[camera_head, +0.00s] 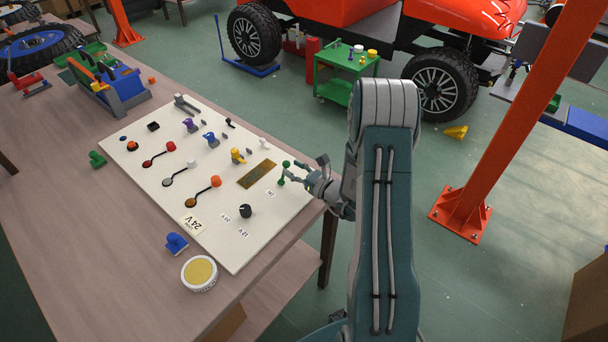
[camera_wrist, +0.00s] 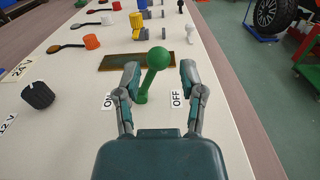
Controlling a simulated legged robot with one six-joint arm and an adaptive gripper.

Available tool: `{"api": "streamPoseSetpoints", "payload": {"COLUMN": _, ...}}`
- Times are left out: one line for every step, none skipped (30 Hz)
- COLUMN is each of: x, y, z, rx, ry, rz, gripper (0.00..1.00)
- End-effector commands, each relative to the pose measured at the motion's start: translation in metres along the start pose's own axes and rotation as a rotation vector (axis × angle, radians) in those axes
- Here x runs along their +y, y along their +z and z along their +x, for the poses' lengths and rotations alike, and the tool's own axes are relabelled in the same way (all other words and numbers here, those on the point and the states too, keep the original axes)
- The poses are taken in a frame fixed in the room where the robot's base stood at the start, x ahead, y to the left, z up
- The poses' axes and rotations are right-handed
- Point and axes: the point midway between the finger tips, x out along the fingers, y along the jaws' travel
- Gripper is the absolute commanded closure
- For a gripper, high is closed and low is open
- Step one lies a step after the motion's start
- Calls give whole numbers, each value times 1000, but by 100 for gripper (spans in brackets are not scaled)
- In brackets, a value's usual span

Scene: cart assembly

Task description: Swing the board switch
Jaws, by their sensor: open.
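The board (camera_head: 215,225) is a white panel lying on the wooden table. Its green switch (camera_head: 284,174) is a lever with a ball knob near the board's right edge. In the wrist view the green switch (camera_wrist: 152,72) stands tilted to the right, its knob toward the OFF label (camera_wrist: 177,98). The ON label (camera_wrist: 108,101) is at its left, partly hidden by a finger. My gripper (camera_head: 307,172) is open at the switch. In the wrist view my gripper (camera_wrist: 158,75) has one finger on each side of the lever, with gaps between them and the knob.
A brass plate (camera_wrist: 137,62) lies just beyond the switch. A black knob (camera_wrist: 37,94) is to the left, and colored plugs and levers cover the rest of the board. A yellow-topped tin (camera_head: 199,273) and a blue part (camera_head: 176,244) stand near the board's front edge.

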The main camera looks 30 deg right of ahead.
Motion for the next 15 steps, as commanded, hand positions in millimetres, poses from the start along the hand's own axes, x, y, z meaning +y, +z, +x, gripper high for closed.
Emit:
{"api": "streamPoseSetpoints", "payload": {"x": 1, "y": 0, "z": 7, "rx": 0, "ry": 4, "rz": -1, "gripper": 49}}
{"api": "streamPoseSetpoints", "payload": {"x": 1, "y": 0, "z": 11, "rx": 0, "ry": 3, "rz": -1, "gripper": 49}}
{"api": "streamPoseSetpoints", "payload": {"x": 1, "y": 0, "z": 16, "rx": 0, "ry": 3, "rz": -2, "gripper": 49}}
{"api": "streamPoseSetpoints", "payload": {"x": 1, "y": 0, "z": 20, "rx": -1, "ry": 4, "rz": -2, "gripper": 49}}
{"api": "streamPoseSetpoints", "payload": {"x": 1, "y": 0, "z": 20, "rx": -1, "ry": 2, "rz": -1, "gripper": 57}}
{"api": "streamPoseSetpoints", "payload": {"x": 0, "y": 0, "z": 18, "rx": 0, "ry": 1, "rz": -1, "gripper": 75}}
{"api": "streamPoseSetpoints", "payload": {"x": 0, "y": 0, "z": 18, "rx": 0, "ry": 1, "rz": -1, "gripper": 89}}
{"api": "streamPoseSetpoints", "payload": {"x": 0, "y": 0, "z": 18, "rx": 0, "ry": 1, "rz": -1, "gripper": 95}}
{"api": "streamPoseSetpoints", "payload": {"x": 0, "y": 0, "z": 18, "rx": 0, "ry": 1, "rz": -1, "gripper": 95}}
{"api": "streamPoseSetpoints", "payload": {"x": 0, "y": 0, "z": 18, "rx": -1, "ry": 1, "rz": -1, "gripper": 95}}
{"api": "streamPoseSetpoints", "payload": {"x": 0, "y": 0, "z": 18, "rx": -1, "ry": 1, "rz": -1, "gripper": 95}}
{"api": "streamPoseSetpoints", "payload": {"x": 0, "y": 0, "z": 18, "rx": -1, "ry": 1, "rz": -1, "gripper": 95}}
{"api": "streamPoseSetpoints", "payload": {"x": 0, "y": 0, "z": 18, "rx": -1, "ry": 1, "rz": -1, "gripper": 95}}
{"api": "streamPoseSetpoints", "payload": {"x": 1, "y": 1, "z": 18, "rx": -1, "ry": 1, "rz": -1, "gripper": 95}}
{"api": "streamPoseSetpoints", "payload": {"x": 1, "y": 1, "z": 18, "rx": -1, "ry": 1, "rz": -1, "gripper": 95}}
